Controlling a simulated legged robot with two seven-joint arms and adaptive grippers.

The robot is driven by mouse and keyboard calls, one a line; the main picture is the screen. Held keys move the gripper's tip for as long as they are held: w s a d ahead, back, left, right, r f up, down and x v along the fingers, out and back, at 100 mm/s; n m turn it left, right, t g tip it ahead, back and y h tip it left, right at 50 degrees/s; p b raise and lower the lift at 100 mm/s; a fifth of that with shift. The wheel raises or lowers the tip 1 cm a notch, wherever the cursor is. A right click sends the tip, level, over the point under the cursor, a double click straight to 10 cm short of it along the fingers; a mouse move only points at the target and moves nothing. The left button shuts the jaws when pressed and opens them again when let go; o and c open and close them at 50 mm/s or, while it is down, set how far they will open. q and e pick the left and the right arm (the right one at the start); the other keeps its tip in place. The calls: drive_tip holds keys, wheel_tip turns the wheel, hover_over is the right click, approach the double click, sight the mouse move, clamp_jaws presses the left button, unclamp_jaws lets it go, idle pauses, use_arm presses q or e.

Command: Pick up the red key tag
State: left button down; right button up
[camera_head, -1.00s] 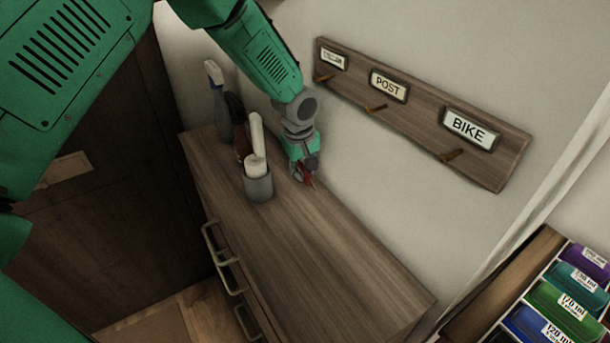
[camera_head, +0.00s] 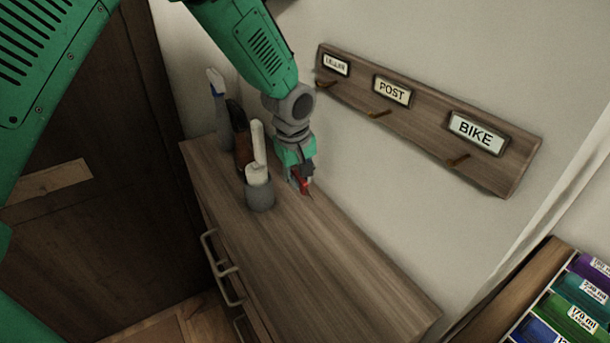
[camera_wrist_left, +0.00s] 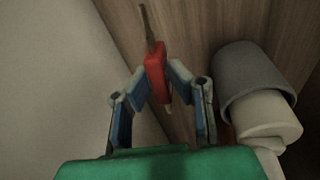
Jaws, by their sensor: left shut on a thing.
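The red key tag (camera_wrist_left: 156,73) is between the two fingertips of my left gripper (camera_wrist_left: 156,84) in the left wrist view. A key shaft sticks out from its far end. In the head view the tag (camera_head: 304,186) shows as a small red patch at my left gripper (camera_head: 300,182), close over the cabinet top (camera_head: 300,240) near the wall. My left gripper is shut on the tag. Whether the tag still touches the cabinet top I cannot tell. My right gripper is not in view.
A grey cup (camera_head: 260,195) with a white roll stands just left of my left gripper. A brown bottle (camera_head: 243,150) and a spray bottle (camera_head: 220,110) stand behind it. A hook board (camera_head: 430,125) labelled POST and BIKE hangs on the wall. The cabinet's front part is clear.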

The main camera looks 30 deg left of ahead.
use_arm(q)
drive_tip(key=s, duration=0.4)
drive_tip(key=s+d+b, duration=0.1)
drive_tip(key=s, duration=0.4)
drive_tip(key=s+d+b, duration=0.1)
drive_tip(key=s, duration=0.4)
drive_tip(key=shift+w, duration=0.1)
